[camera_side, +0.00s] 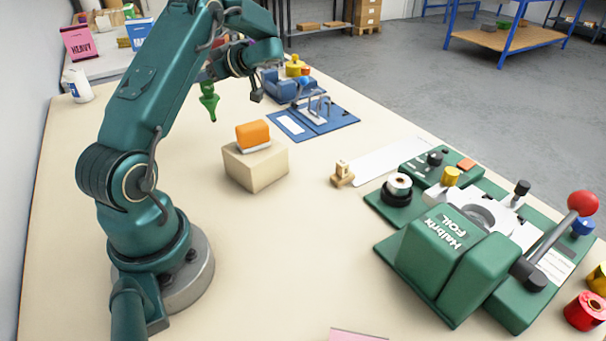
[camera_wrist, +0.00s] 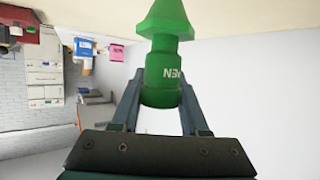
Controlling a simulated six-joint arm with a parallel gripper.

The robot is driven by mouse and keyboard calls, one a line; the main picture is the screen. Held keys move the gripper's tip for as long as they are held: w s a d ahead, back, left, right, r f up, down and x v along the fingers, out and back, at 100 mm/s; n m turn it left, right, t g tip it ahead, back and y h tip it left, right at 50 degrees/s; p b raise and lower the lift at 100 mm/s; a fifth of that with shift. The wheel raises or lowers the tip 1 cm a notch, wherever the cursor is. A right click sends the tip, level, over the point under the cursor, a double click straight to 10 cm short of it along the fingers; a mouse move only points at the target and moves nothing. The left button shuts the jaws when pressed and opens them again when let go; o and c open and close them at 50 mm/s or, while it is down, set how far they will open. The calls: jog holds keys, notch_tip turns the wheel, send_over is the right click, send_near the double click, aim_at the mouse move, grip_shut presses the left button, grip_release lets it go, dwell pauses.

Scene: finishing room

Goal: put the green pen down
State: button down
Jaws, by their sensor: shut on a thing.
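My gripper (camera_side: 210,76) is shut on the green pen (camera_side: 209,102), at the left rear of the bench. In the side view the pen hangs with its pointed end down and held above the bench top (camera_side: 100,150). The wrist view shows the thick green pen (camera_wrist: 165,55) between the two fingers of my gripper (camera_wrist: 161,100), its pointed end toward the top edge and light lettering on its body. The pen's far tip is cut off there.
A pale block (camera_side: 256,167) with an orange-and-white piece (camera_side: 253,136) on it stands mid-bench. Behind it lie a blue ring binder (camera_side: 328,122) and a blue device (camera_side: 284,88). A green foil press (camera_side: 447,255) fills the right. Bare bench lies left of the block.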

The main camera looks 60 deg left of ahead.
aim_at(204, 95)
jog(key=shift+w+f, duration=0.35)
jog(key=shift+w, duration=0.05)
jog(key=shift+f, duration=1.9)
jog(key=shift+f, duration=0.1)
jog(key=shift+c, duration=2.1)
grip_release()
